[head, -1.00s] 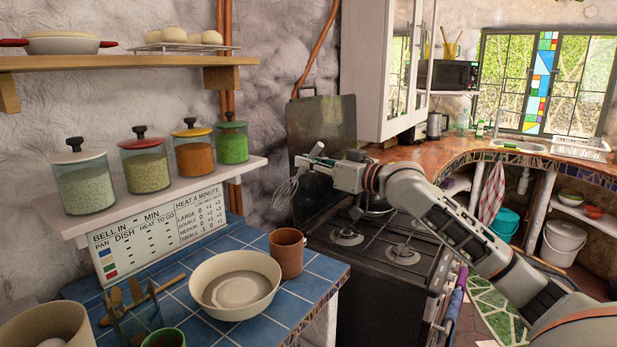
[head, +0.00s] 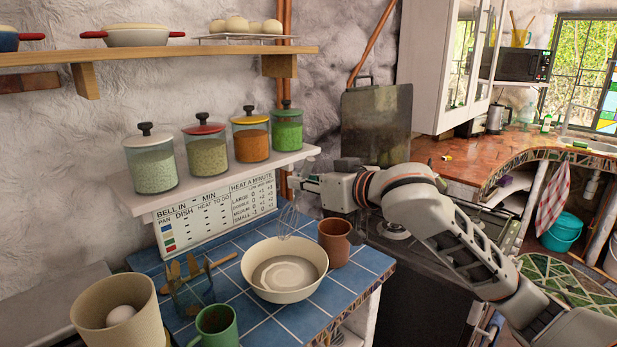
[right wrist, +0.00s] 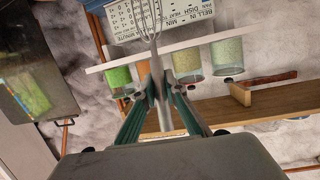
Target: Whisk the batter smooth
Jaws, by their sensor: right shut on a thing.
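A cream bowl (head: 257,285) with pale batter (head: 285,272) stands on the blue-tiled counter. My right gripper (head: 304,182) comes in from the right, above and behind the bowl. It is shut on the handle of a wire whisk (head: 287,220), whose loops hang down at the bowl's far side. I cannot tell from the picture whether the loops are inside the rim. In the right wrist view the two fingers (right wrist: 161,98) pinch the whisk's handle, with the wires (right wrist: 147,15) pointing away. My left gripper is not in view.
A brown clay mug (head: 334,242) stands right beside the bowl. A green mug (head: 216,325), a holder with wooden utensils (head: 187,290) and a tan container (head: 118,317) with an egg are at left. A shelf (head: 200,188) with several jars is behind.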

